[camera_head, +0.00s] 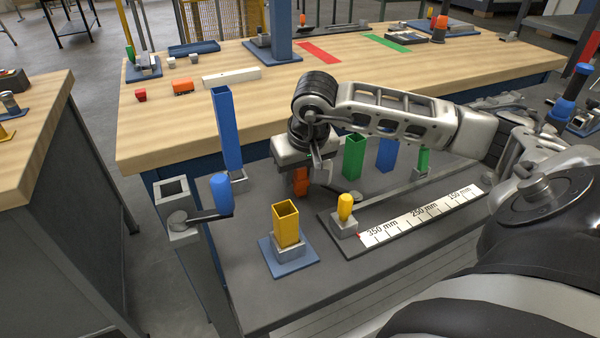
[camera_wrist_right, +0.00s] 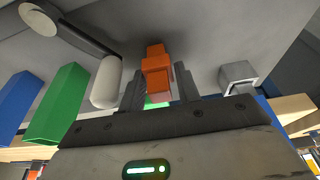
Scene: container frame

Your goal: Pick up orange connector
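An orange connector (camera_head: 301,181) is under my right gripper (camera_head: 303,168) in the head view, above or at the grey work surface. In the right wrist view the orange connector (camera_wrist_right: 157,72) sits between the two dark fingers of my right gripper (camera_wrist_right: 159,88), which appear to touch it on both sides. Its far end sticks out past the fingertips. Whether it touches anything beneath cannot be told. My left gripper is not in view.
A yellow square tube (camera_head: 286,224) stands on a blue base in front. A tall blue tube (camera_head: 227,130), a green tube (camera_head: 353,156) and a yellow-handled clamp (camera_head: 345,207) stand nearby. A ruler strip (camera_head: 425,215) lies right. A wooden bench (camera_head: 330,85) is behind.

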